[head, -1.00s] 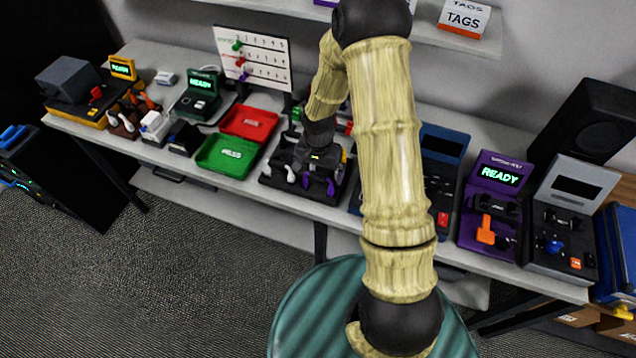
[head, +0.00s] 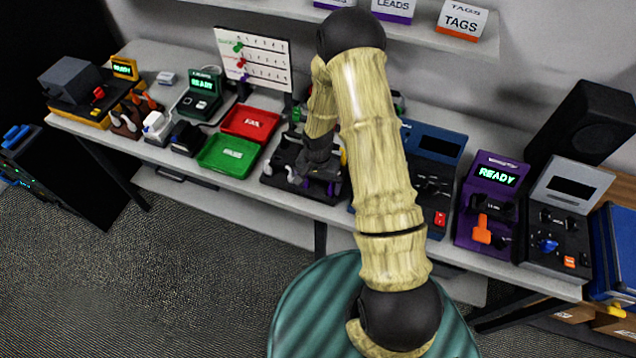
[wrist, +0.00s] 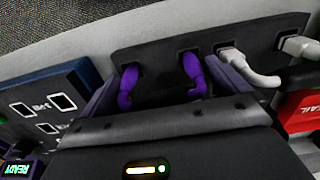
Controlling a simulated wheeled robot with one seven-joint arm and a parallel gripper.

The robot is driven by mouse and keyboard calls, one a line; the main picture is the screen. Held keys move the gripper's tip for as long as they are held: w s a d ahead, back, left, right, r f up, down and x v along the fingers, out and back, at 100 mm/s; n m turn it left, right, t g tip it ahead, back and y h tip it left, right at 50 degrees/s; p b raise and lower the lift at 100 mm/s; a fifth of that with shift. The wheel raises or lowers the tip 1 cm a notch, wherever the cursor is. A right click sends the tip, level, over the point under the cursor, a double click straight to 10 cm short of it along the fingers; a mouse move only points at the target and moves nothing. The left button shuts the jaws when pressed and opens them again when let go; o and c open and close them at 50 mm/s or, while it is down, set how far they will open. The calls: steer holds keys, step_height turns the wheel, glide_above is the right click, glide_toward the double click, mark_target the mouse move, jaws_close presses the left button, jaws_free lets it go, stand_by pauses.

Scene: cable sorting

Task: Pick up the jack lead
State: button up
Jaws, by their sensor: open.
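A purple lead (wrist: 193,75) has its two ends seated side by side in slots of a dark holder (wrist: 160,55) in the wrist view. A light grey lead (wrist: 248,68) sits in the slots to its right. No readable label tells which is the jack lead. My gripper (wrist: 163,78) is open, with one finger on each side of the two purple ends and nothing clamped. The right finger is close to the grey lead. The gripper body hides the lower part of the purple lead. In the head view my gripper (head: 318,178) is low over the holder, mostly covering it.
A green tray (head: 228,170) and a red tray (head: 250,123) lie left of the holder. A blue tester (head: 437,141) stands close on the right, then a purple tester (head: 490,215). A board (head: 253,58) stands behind the trays.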

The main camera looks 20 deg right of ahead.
steer(key=c, duration=0.8)
steer(key=shift+o, duration=0.2)
step_height(320, 180, up, 10)
steer(key=shift+b, duration=1.15)
steer(key=shift+r, duration=0.15)
steer(key=shift+r+p, duration=1.15)
steer(key=shift+r, duration=0.25)
